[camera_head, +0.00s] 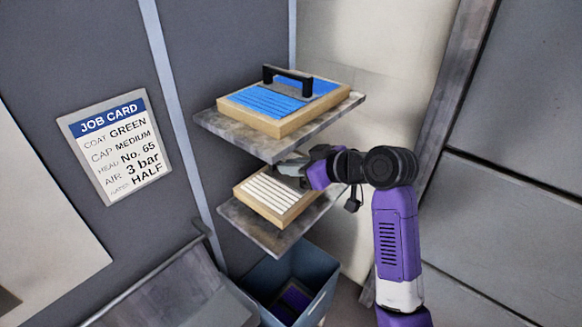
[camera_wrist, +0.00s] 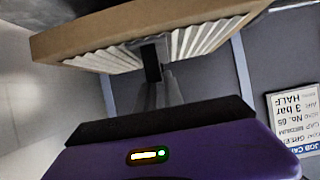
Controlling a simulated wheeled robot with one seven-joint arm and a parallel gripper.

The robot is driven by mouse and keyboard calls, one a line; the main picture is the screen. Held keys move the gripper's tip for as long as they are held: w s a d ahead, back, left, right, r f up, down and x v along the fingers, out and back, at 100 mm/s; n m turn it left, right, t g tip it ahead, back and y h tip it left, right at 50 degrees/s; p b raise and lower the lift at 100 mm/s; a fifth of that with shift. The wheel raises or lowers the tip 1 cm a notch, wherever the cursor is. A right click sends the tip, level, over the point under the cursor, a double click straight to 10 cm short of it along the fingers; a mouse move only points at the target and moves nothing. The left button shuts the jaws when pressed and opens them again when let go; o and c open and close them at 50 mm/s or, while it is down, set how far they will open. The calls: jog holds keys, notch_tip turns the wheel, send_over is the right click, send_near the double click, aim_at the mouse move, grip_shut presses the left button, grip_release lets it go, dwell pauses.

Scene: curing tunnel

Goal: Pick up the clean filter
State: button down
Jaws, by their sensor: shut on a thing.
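The clean filter (camera_head: 272,194), a wooden-framed panel with white pleats, is on the lower shelf in the head view. Whether it rests on the shelf or is slightly raised, I cannot tell. My gripper (camera_head: 295,170) reaches in from the right between the two shelves. In the wrist view the filter (camera_wrist: 100,40) spans the top of the picture, and my gripper (camera_wrist: 152,62) is shut on its black handle at the middle. The handle is mostly hidden by the fingers.
A filter with blue pleats and a black handle (camera_head: 282,100) sits on the upper shelf (camera_head: 228,128), close above my gripper. The lower shelf (camera_head: 258,228) juts out below. A grey-blue bin (camera_head: 325,285) stands underneath. A job card (camera_head: 115,145) hangs on the left wall.

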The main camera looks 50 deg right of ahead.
jog(key=shift+r+p, duration=1.45)
jog(key=shift+r, duration=0.75)
jog(key=shift+f, duration=0.1)
jog(key=shift+s, duration=0.1)
